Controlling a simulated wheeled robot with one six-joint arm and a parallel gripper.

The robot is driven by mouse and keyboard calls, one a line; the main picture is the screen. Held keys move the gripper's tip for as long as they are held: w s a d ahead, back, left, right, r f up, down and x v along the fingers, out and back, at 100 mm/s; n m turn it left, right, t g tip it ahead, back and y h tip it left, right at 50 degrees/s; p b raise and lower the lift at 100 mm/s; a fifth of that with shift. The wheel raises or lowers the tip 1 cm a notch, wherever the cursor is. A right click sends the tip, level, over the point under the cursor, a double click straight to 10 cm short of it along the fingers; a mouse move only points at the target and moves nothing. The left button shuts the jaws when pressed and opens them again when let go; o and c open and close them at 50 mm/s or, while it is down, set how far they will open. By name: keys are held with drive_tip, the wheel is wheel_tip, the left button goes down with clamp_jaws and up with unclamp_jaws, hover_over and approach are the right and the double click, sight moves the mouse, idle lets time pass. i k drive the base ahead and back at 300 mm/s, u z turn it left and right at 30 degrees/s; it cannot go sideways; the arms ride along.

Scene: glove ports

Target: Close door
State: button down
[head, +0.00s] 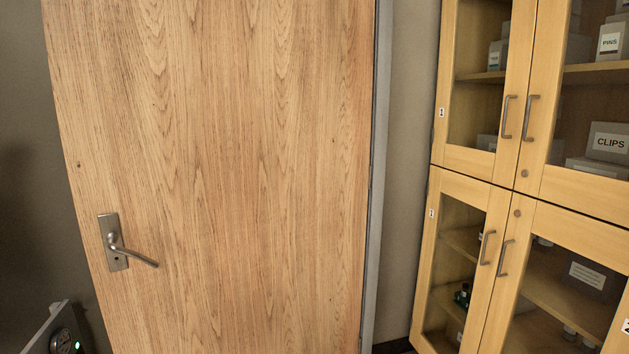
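The wooden door (225,170) fills the left and middle of the head view. A metal lever handle (115,243) sits on a plate near its left edge, with the lever pointing right and slightly down. A grey frame post (377,180) runs along the door's right edge. No frame shows along the left edge, where a dark grey surface lies beyond. The door appears to stand open, but the angle is hard to judge. My gripper is not in view.
To the right stand wooden cabinets (477,174) with glass doors and bar handles, holding labelled boxes (608,142). A narrow strip of wall (408,150) separates them from the door frame. A grey part with a green light shows at bottom left, possibly mine.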

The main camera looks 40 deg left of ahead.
sight(224, 144)
drive_tip(key=u, duration=1.85)
drive_tip(key=k, duration=0.4)
drive_tip(key=u, duration=1)
drive_tip(key=i, duration=1.25)
drive_tip(key=z, duration=0.55)
